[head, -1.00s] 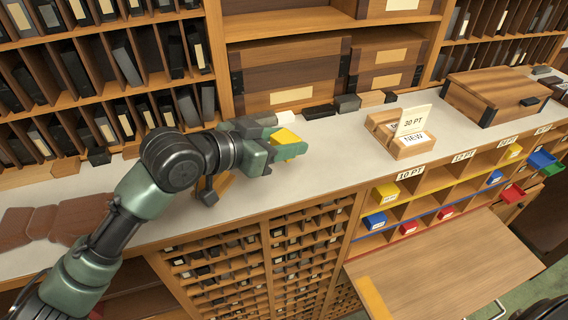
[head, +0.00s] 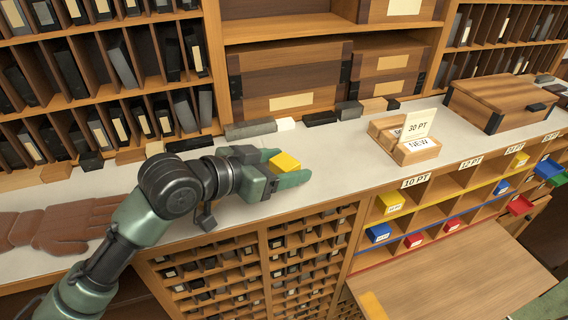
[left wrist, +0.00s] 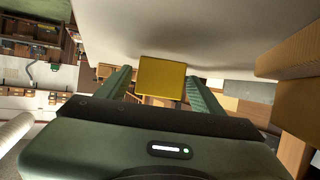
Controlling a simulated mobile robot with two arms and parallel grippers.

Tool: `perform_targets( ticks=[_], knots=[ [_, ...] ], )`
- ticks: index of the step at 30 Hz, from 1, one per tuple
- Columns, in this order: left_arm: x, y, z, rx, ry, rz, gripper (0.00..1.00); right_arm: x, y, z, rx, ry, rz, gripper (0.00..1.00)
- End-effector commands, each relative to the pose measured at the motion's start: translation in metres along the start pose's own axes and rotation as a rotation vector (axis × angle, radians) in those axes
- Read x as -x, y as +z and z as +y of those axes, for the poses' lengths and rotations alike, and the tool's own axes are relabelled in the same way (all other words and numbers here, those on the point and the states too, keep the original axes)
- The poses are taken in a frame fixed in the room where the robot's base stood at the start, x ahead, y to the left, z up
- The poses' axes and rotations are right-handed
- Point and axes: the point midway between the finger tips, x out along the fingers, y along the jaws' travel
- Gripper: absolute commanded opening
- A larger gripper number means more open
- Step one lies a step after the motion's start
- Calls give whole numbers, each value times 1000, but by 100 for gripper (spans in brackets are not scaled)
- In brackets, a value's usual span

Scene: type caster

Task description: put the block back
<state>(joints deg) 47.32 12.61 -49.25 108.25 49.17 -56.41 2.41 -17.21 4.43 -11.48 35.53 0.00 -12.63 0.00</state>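A yellow block (head: 285,162) is between the fingers of my left gripper (head: 282,168), which is shut on it above the pale counter. In the left wrist view, the yellow block (left wrist: 161,78) sits at the fingertips, with a green finger on either side. A rack of open compartments (head: 437,187) below the counter's front edge has size labels such as 10 PT and 12 PT. It holds a yellow bin (head: 390,203), a blue bin (head: 378,233), red bins and others. My right gripper is not in view.
A wooden box marked NEW (head: 418,152) with a 30 PT card (head: 417,124) stands right of the gripper. A lidded wooden case (head: 500,100) is farther right. Dark and pale blocks line the counter's back (head: 250,130). Brown gloves (head: 70,226) lie at left.

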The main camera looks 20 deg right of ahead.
Motion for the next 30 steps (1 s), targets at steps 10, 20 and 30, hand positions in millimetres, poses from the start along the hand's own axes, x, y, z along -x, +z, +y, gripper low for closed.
perform_targets(
  ticks=[10, 20, 30],
  knots=[
    [6, -3, -1, -1, -1, 2, 67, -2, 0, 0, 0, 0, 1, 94],
    [71, -1, -1, -4, -4, 2, 67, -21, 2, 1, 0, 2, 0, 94],
    [118, -3, 0, -2, -1, 2, 67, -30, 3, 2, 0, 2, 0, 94]
  ],
)
